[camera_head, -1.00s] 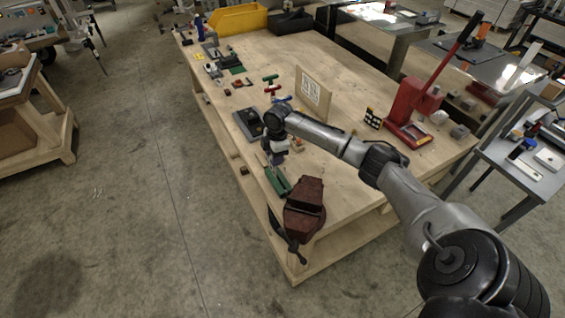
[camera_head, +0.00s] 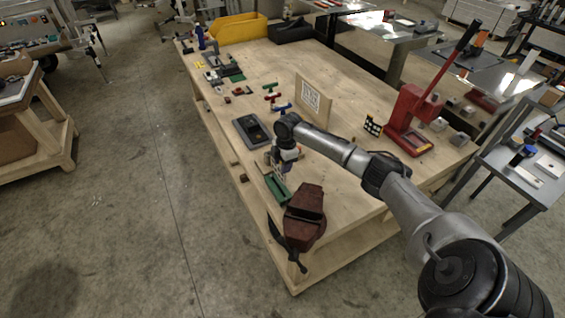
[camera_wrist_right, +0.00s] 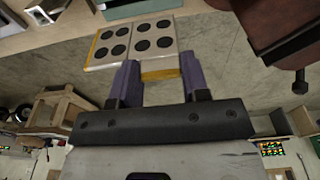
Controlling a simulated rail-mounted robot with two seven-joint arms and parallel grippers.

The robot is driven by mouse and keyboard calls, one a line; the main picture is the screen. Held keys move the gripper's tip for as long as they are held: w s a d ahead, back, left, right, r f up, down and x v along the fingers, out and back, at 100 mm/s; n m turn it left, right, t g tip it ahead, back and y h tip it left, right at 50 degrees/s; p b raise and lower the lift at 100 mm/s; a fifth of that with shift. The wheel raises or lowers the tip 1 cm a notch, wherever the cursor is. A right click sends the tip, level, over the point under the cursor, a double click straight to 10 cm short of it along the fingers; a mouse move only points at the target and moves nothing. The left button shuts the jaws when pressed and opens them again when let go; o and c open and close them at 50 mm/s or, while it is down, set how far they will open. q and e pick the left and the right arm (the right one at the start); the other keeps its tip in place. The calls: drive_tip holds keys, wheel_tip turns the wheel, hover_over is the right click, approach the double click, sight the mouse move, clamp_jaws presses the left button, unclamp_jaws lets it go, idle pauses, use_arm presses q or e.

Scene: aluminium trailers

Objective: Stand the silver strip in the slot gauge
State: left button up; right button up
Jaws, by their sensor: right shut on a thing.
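My right gripper (camera_head: 283,172) is low over the front left part of the bench, by a green channelled block (camera_head: 277,190). I cannot tell if this block is the slot gauge. In the right wrist view my gripper (camera_wrist_right: 158,72) has its two fingers apart with a pale plate (camera_wrist_right: 132,41) at their tips. The plate has dark round spots and yellow edges, and a yellow part of it shows between the fingers. I cannot tell whether this plate is the silver strip. My left gripper is out of view.
A dark red vise (camera_head: 304,215) is fixed at the near corner, close to my gripper. A dark grey tray (camera_head: 252,132) lies behind it. A wooden board with a printed code (camera_head: 312,97) stands upright. A red lever press (camera_head: 410,118) stands right. The middle of the bench is clear.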

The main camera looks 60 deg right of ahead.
sight(283, 178)
wheel_tip(283, 178, down, 6)
drive_tip(key=b, duration=0.3)
drive_tip(key=shift+r, duration=0.1)
idle(0.6)
idle(0.5)
drive_tip(key=shift+p, duration=0.45)
idle(0.6)
idle(0.7)
drive_tip(key=shift+f, duration=0.35)
drive_tip(key=shift+f+b, duration=0.55)
drive_tip(key=shift+f, duration=0.35)
